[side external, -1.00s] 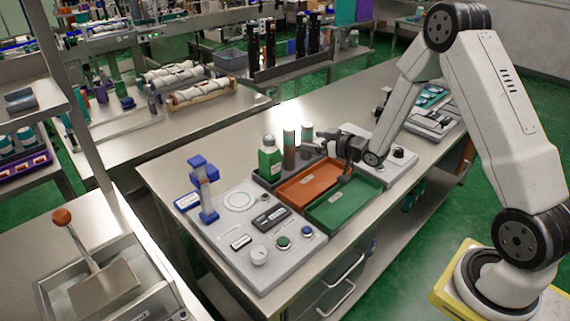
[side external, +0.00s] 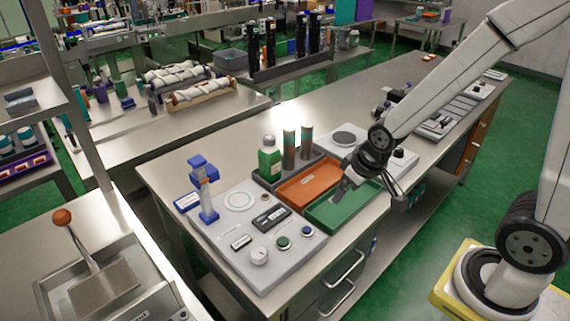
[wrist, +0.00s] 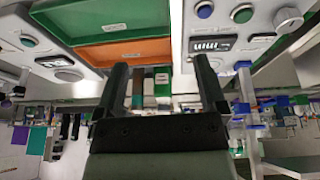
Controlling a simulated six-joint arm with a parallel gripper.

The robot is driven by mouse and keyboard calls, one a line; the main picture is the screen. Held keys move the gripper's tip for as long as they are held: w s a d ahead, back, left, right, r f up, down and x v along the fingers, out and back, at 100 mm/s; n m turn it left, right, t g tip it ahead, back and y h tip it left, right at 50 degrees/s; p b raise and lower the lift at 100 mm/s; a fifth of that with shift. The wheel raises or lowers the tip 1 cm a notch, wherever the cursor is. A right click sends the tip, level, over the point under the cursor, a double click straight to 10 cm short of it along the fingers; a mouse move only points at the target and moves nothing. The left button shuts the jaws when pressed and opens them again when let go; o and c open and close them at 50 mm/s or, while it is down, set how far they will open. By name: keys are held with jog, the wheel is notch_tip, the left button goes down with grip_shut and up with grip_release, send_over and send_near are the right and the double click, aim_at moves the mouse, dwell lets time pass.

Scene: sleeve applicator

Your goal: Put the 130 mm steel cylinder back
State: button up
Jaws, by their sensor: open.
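I cannot tell which is the 130 mm steel one. In the wrist view, which is upside down, a brown cylinder (wrist: 138,88) shows beyond and between my fingers. My gripper (side external: 352,182) is over the green tray's right side, clear of the cylinders. The wrist view shows its two dark fingers (wrist: 158,68) apart, with nothing held between them.
A green bottle (side external: 269,160) stands left of the cylinders. The orange tray (side external: 293,196) and green tray (side external: 322,216) lie in front of the holder. A control panel (side external: 280,265) and blue stand (side external: 206,190) are at left.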

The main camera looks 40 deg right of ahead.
jog(key=s, duration=0.1)
jog(key=s+a+g, duration=0.1)
jog(key=s, duration=0.1)
jog(key=shift+s+a+r, duration=0.1)
jog(key=shift+s+a, duration=0.15)
jog(key=shift+s, duration=0.1)
